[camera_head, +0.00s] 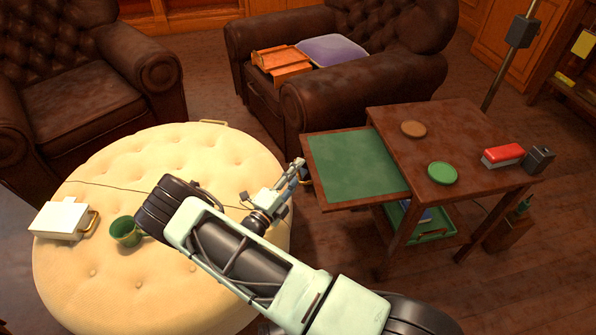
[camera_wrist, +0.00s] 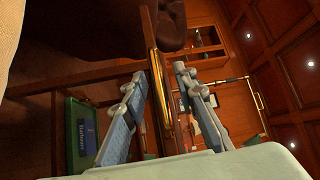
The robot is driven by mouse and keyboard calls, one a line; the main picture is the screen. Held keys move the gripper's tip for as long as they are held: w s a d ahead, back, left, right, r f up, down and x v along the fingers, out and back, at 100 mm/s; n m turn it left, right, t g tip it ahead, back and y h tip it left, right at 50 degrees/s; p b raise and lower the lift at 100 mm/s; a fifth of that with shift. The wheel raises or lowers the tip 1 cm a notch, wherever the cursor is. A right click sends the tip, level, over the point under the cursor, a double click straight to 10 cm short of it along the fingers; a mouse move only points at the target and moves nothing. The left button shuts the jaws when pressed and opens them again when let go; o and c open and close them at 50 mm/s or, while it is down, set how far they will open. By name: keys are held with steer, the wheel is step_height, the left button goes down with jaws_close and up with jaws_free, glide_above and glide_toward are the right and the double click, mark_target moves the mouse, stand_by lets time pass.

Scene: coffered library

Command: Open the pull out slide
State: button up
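The pull-out slide (camera_head: 350,163) has a green top with a wooden border. It sticks out well to the left from under the top of the small wooden side table (camera_head: 455,140). My gripper (camera_head: 299,170) is at the slide's left outer edge. In the wrist view, a long brass handle (camera_wrist: 161,88) on the slide's wooden front edge (camera_wrist: 149,35) lies between my two fingers (camera_wrist: 159,72). The fingers are apart, with a visible gap on each side of the handle.
A green tray (camera_head: 436,226) is below. The cream tufted ottoman (camera_head: 150,290) lies left of the slide; a leather armchair (camera_head: 345,105) stands behind.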

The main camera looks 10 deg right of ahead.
steer(key=v, duration=1.2)
